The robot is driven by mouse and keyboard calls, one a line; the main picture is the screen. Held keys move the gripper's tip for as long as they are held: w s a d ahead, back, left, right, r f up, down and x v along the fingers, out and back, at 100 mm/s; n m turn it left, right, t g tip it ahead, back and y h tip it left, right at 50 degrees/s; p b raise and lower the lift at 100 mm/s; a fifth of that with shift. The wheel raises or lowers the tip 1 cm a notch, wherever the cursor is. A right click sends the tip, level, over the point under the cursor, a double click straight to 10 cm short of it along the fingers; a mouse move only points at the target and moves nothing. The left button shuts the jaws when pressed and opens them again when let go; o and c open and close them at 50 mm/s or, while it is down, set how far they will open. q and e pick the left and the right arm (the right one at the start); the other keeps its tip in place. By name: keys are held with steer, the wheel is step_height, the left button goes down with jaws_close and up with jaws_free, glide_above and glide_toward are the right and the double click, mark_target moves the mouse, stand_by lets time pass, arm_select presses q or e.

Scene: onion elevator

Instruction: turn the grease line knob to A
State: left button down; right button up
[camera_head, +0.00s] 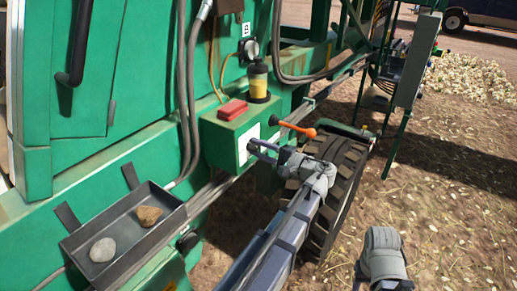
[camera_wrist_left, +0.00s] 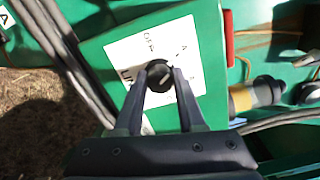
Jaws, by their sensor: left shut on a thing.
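The knob (camera_wrist_left: 158,78) is small, round and dark, with a pale mark on its face. It sits on a white label plate (camera_wrist_left: 126,48) on a green box (camera_head: 226,142). In the left wrist view, letters stand around the knob, with an A on its upper right; I cannot tell which one the mark points to. My left gripper (camera_wrist_left: 160,73) is shut on the knob, one finger on each side. In the head view the left gripper (camera_head: 255,148) reaches the box's front face, and its fingers mostly hide the knob.
A tray (camera_head: 125,235) with two stones is at lower left. A big tyre (camera_head: 345,165) is beside my left arm.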

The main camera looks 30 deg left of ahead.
stand_by(0.3)
arm_select(q)
steer(key=c, duration=0.5)
jaws_free()
steer(key=d, duration=0.7)
steer(key=shift+s+d, duration=0.3)
steer(key=shift+d, duration=0.1)
steer(key=s+d+f+h, duration=0.4)
steer(key=f+h, duration=0.1)
steer(key=f, duration=0.2)
steer(key=s+d+f+h, duration=0.4)
steer(key=d+f, duration=0.1)
steer(key=f, duration=0.3)
steer(key=s+d+f+g+h, duration=0.1)
steer(key=s+d+f+h, duration=0.2)
steer(key=d, duration=0.4)
steer(key=s+d+f+h+p, duration=0.1)
steer(key=s+d+f+h, duration=0.2)
steer(key=s+d+h, duration=0.1)
steer(key=s+d, duration=0.1)
steer(key=d, duration=0.1)
steer(key=shift+d+g+h, duration=0.35)
steer(key=shift+g+h, duration=0.05)
